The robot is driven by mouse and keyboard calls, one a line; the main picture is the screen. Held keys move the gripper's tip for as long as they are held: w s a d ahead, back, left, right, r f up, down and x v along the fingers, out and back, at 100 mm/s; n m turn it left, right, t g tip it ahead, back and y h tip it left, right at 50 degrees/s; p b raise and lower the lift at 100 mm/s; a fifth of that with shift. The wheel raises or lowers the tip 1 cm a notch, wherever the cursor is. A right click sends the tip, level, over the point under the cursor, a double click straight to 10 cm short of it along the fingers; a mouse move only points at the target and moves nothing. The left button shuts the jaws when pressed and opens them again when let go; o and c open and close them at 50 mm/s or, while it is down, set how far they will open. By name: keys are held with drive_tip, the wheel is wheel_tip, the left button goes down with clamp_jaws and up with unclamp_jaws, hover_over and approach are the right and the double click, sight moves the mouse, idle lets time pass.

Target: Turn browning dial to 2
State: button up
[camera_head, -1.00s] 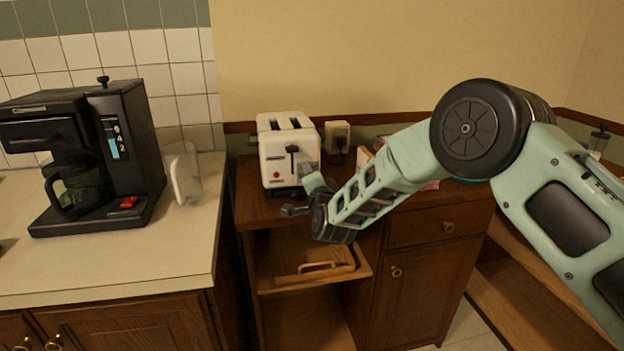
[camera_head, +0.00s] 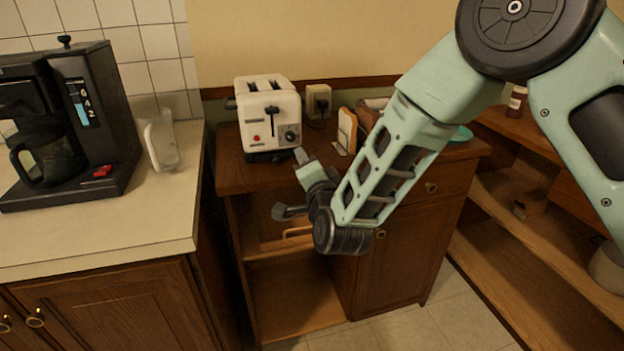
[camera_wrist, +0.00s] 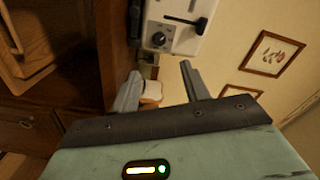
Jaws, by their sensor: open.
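The white toaster (camera_head: 257,102) stands on the brown wooden cabinet by the wall. Its dark round browning dial (camera_head: 290,135) is low on the right of its front, beside a black lever and a red button. The dial's setting is too small to read. My gripper (camera_head: 290,184) is open and empty, in front of and below the dial, apart from it. In the wrist view the dial (camera_wrist: 159,39) lies beyond the gap between my two fingers (camera_wrist: 160,72), and the toaster (camera_wrist: 183,42) shows sideways.
A coffee maker (camera_head: 98,110) and a clear pitcher (camera_head: 160,142) stand on the left counter (camera_head: 150,215). A pulled-out wooden drawer or tray lies below my gripper.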

drive_tip(key=v, duration=0.3)
drive_tip(key=shift+s+d, duration=0.1)
drive_tip(key=shift+s, duration=0.1)
drive_tip(key=s+r+n+g+y+p, duration=0.1)
drive_tip(key=s+r+n+g+p, duration=0.1)
drive_tip(key=s+n+g, duration=1.1)
drive_tip(key=s+d+r+n+g+h+p, duration=0.1)
drive_tip(key=s+d+n+g+h, duration=0.1)
drive_tip(key=s+d, duration=0.5)
drive_tip(key=s+d+r+n+g+h+p, duration=0.1)
drive_tip(key=s+d+n+g+h, duration=0.1)
drive_tip(key=s+d, duration=0.5)
drive_tip(key=s+h, duration=0.1)
drive_tip(key=s, duration=0.5)
drive_tip(key=shift+s+d+r+n, duration=0.25)
drive_tip(key=shift+n, duration=0.05)
